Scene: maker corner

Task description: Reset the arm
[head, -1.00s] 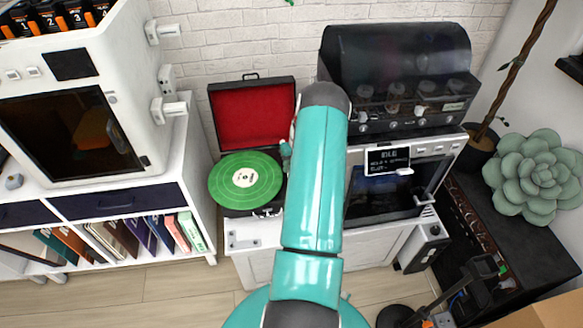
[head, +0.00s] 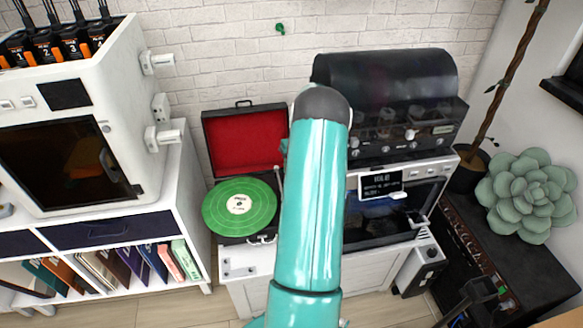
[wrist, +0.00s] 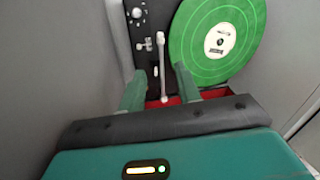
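My teal arm stands up the middle of the head view and hides most of my gripper. In the wrist view my gripper (wrist: 160,88) shows two green fingers set apart, with nothing held between them. Beyond the fingers is the record player, with its green record (wrist: 217,42) and thin white tonearm (wrist: 161,65). In the head view the green record (head: 239,206) lies flat on the player, and the red-lined lid (head: 245,142) stands open behind it.
A white enclosed machine (head: 75,115) stands on a shelf unit at left. A dark-hooded coffee machine (head: 385,95) and an oven-like unit (head: 385,205) are right of my arm. A succulent (head: 527,195) sits at far right.

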